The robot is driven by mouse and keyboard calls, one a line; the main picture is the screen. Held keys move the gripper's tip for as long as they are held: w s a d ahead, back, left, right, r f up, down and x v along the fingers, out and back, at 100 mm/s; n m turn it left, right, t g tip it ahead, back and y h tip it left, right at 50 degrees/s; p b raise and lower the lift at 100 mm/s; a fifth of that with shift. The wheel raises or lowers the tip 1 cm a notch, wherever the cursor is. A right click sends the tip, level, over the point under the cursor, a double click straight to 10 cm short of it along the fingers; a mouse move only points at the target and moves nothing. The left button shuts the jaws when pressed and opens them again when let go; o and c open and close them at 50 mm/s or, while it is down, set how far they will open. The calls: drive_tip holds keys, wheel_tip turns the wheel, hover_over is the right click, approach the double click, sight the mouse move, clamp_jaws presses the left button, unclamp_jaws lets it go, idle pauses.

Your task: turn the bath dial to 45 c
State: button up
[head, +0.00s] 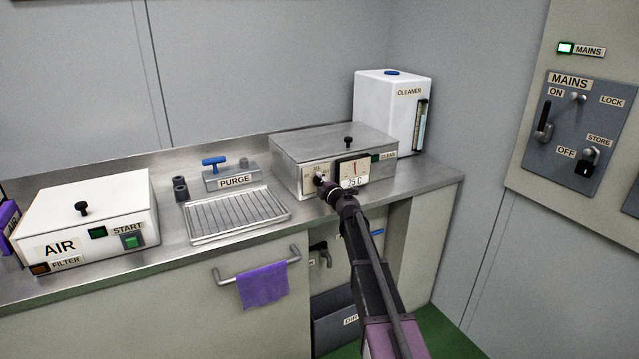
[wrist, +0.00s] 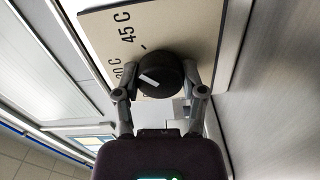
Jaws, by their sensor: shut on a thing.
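The bath (head: 330,148) is a steel box on the counter, with a small black knob on its lid and a dial gauge and a "25 C" label on its front. My gripper (head: 326,184) is at the left part of that front. In the wrist view the bath dial (wrist: 171,72) is a round black knob with a white pointer mark. My gripper (wrist: 160,86) is shut on it, one finger on each side. The pointer faces left, toward the partly hidden "0 C" label and away from the "45 C" label (wrist: 126,28). The dial is mostly hidden in the head view.
A white cleaner tank (head: 388,108) stands behind the bath at the right. A purge block with a blue handle (head: 230,175) and a ribbed tray (head: 240,238) are to the left. A purple cloth (head: 263,285) hangs on the rail below. The mains panel (head: 574,130) is on the right wall.

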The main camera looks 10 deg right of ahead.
drive_tip(key=shift+w+m, duration=0.1)
drive_tip(key=shift+m, duration=1.1)
drive_tip(key=o, duration=1.1)
drive_tip(key=shift+o, duration=0.2)
drive_tip(key=v, duration=1.2)
drive_tip(key=shift+d+r+m, duration=0.1)
drive_tip(key=shift+m, duration=0.2)
